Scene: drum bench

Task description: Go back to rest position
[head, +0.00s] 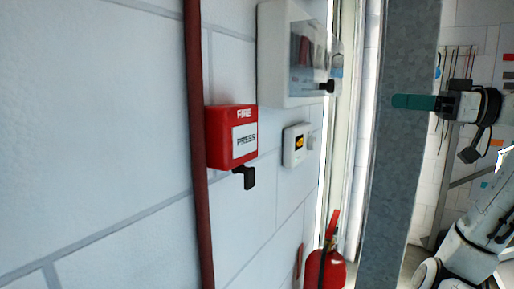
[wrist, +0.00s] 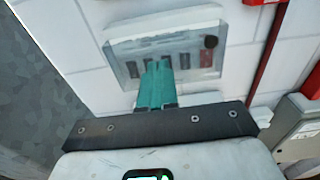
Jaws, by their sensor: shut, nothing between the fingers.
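My gripper (head: 414,102) has teal fingers that lie together, with nothing between them. In the head view it is at the right, in front of a grey metal post, pointing left. In the wrist view my gripper (wrist: 157,68) points at the white wall box with a clear cover (wrist: 124,62). The fingers overlap part of that box in the picture; the gap to it cannot be judged. The same wall box (head: 273,55) is at the upper middle of the head view.
A red fire call point (head: 219,136) and a small white panel (head: 294,145) are on the white brick wall. A dark red pipe (head: 199,190) runs down it. A red extinguisher (head: 326,268) stands low beside the grey post (head: 398,170).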

